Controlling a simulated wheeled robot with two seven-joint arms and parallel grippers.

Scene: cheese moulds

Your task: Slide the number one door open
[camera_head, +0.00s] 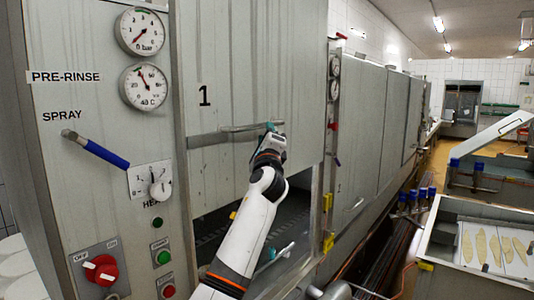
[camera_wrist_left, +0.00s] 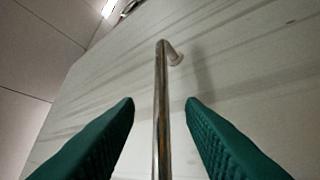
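The number one door (camera_head: 255,60) is a grey metal panel marked with a black 1. A dark opening (camera_head: 292,212) shows below its lower edge. A horizontal bar handle (camera_head: 225,134) runs across the door's lower part. My left gripper (camera_head: 272,128) is at the handle's right end. In the left wrist view the handle (camera_wrist_left: 162,110) runs between the two green fingers of my left gripper (camera_wrist_left: 160,105). The fingers stand apart, with a visible gap on each side of the bar. Small teal and pale parts low behind my left arm may be my right gripper; I cannot tell its state.
A control panel with gauges (camera_head: 144,86), a blue-handled spray lever (camera_head: 105,154) and a red switch (camera_head: 101,268) stands left of the door. More grey panels (camera_head: 360,120) run along the machine to the right. A metal tray (camera_head: 450,245) stands at the right.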

